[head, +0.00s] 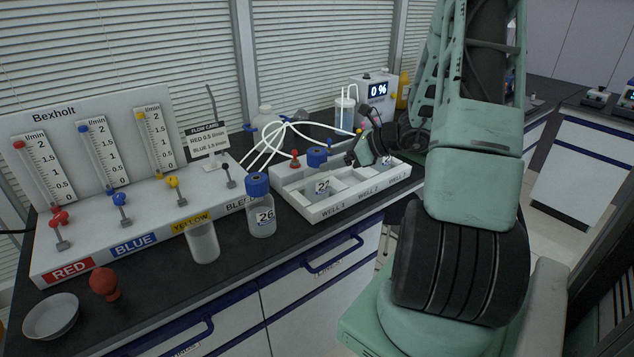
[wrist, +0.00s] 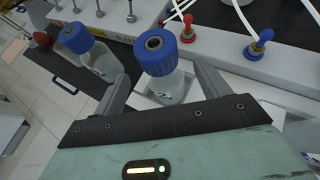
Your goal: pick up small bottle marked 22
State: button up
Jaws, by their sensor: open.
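The small bottle marked 22 (head: 321,187) has a blue cap and stands upright in a well of the white tray (head: 337,207). In the wrist view a blue-capped bottle (wrist: 158,54), apparently the same one, shows between and beyond my fingers, its label only partly readable. My gripper (head: 350,158) is open and empty, just right of the bottle's cap in the head view. The wrist view shows the gripper (wrist: 161,80) with a finger on each side of the bottle; contact cannot be told.
Another blue-capped bottle, marked 26 (head: 262,212), stands on the bench left of the tray. It also shows in the wrist view (wrist: 96,60). A flow panel (head: 100,150) with valves, a beaker (head: 203,243), white tubes (head: 270,143) and a red-topped valve (head: 295,160) are nearby.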

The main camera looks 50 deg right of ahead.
aim_at(326, 160)
jog(key=x, duration=0.4)
jog(key=shift+w+f+p, duration=0.15)
jog(key=shift+f+p, duration=0.05)
jog(key=shift+p, duration=0.2)
jog(key=shift+c, duration=0.3)
grip_shut()
